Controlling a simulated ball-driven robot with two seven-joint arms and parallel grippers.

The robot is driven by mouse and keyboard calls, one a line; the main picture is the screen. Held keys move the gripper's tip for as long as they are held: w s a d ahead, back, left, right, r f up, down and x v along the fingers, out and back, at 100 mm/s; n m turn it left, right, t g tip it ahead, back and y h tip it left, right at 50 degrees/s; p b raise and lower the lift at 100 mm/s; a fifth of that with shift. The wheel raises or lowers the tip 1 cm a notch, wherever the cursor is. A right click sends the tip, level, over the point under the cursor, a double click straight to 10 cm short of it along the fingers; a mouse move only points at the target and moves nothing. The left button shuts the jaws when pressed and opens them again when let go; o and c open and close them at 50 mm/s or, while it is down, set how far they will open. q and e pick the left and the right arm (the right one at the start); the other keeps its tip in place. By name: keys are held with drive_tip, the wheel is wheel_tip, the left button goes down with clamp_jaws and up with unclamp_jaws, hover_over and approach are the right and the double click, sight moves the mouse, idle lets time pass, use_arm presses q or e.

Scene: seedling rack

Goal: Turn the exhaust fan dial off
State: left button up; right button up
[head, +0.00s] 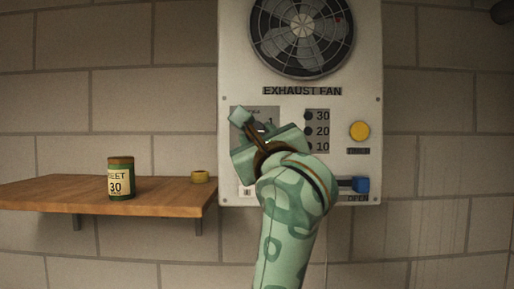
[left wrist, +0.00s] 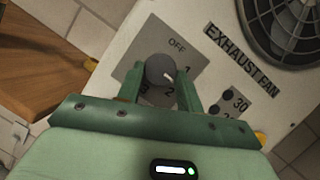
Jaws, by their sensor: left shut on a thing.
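The exhaust fan dial (left wrist: 160,69) is a round dark knob on a grey plate marked OFF, 1, 2 and another partly hidden mark. Its white pointer mark faces the side of the 1 and 2, away from OFF; I cannot tell exactly which number it meets. My left gripper (left wrist: 161,76) has its two green fingers on either side of the dial and is shut on it. In the head view the left gripper (head: 256,130) covers most of the dial and plate. My right gripper is not in view.
The white panel (head: 365,100) carries the fan (head: 302,35), several dark indicators (head: 308,131), a yellow button (head: 360,131) and a blue slider (head: 361,184). A wooden shelf (head: 50,195) at left holds a labelled can (head: 121,178) and a small yellow ring-like item (head: 200,177).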

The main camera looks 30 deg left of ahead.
use_arm(q)
drive_tip(key=n+g, duration=0.1)
drive_tip(key=n, duration=0.2)
drive_tip(key=n+g+b, duration=0.1)
drive_tip(key=n+g, duration=0.1)
drive_tip(key=n, duration=0.2)
drive_tip(key=r+n+g, duration=0.1)
drive_tip(key=n, duration=0.2)
drive_tip(key=shift+w+d+n, duration=0.15)
drive_tip(key=shift+d+n, duration=0.1)
drive_tip(key=shift+n, duration=0.05)
drive_tip(key=n, duration=0.1)
drive_tip(key=n+g+h, duration=0.1)
drive_tip(key=n, duration=0.1)
drive_tip(key=n+h, duration=0.1)
drive_tip(key=n, duration=0.1)
drive_tip(key=shift+r, duration=0.25)
drive_tip(key=shift+a+r+n+g+h+p, duration=0.1)
drive_tip(key=shift+n+g+h+p, duration=0.2)
drive_tip(key=shift+n+h+p, duration=0.75)
drive_tip(key=shift+n+b, duration=0.45)
drive_tip(key=shift+n, duration=0.1)
drive_tip(key=o, duration=1)
